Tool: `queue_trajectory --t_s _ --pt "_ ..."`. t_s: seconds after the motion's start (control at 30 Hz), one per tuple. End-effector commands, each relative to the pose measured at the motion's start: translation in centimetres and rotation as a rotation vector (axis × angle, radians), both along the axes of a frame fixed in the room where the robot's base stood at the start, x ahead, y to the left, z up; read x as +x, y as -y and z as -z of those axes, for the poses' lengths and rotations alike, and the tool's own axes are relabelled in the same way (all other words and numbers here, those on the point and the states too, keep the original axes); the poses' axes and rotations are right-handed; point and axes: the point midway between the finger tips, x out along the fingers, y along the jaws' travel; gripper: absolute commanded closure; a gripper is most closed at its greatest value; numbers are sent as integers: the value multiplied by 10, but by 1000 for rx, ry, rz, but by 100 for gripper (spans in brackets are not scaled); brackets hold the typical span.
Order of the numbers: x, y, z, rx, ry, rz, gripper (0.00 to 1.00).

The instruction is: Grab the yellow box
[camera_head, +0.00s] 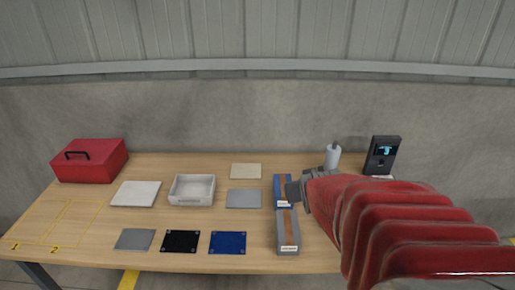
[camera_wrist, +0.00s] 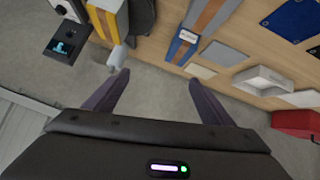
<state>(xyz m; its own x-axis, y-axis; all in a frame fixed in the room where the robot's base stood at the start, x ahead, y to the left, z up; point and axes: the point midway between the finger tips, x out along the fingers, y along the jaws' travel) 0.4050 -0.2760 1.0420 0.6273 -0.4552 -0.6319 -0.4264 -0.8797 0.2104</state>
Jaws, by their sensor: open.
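In the head view my gripper (camera_head: 292,193) appears in front of the blue box (camera_head: 281,182).
A grey box (camera_head: 288,233) stands near the blue box. A white bottle (camera_head: 332,158) and a dark screen device (camera_head: 383,155) stand at the back right. A white tray (camera_head: 191,199), flat plates and a red toolbox (camera_head: 91,161) occupy the left of the wooden table (camera_head: 150,222).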

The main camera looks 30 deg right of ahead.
Motion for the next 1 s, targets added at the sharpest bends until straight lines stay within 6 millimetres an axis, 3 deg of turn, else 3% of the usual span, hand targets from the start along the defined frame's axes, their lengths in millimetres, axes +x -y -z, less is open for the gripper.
queue_trajectory --t_s 0.03,0.2,0.5,0.73,1.0 --pt "-3 20 7 -8 12 31 23" --pt "-8 65 26 -23 75 41 23" --pt "-38 130 62 -18 201 64 23" --pt "-68 158 86 17 315 69 23" --pt "-79 164 92 36 373 66 23"
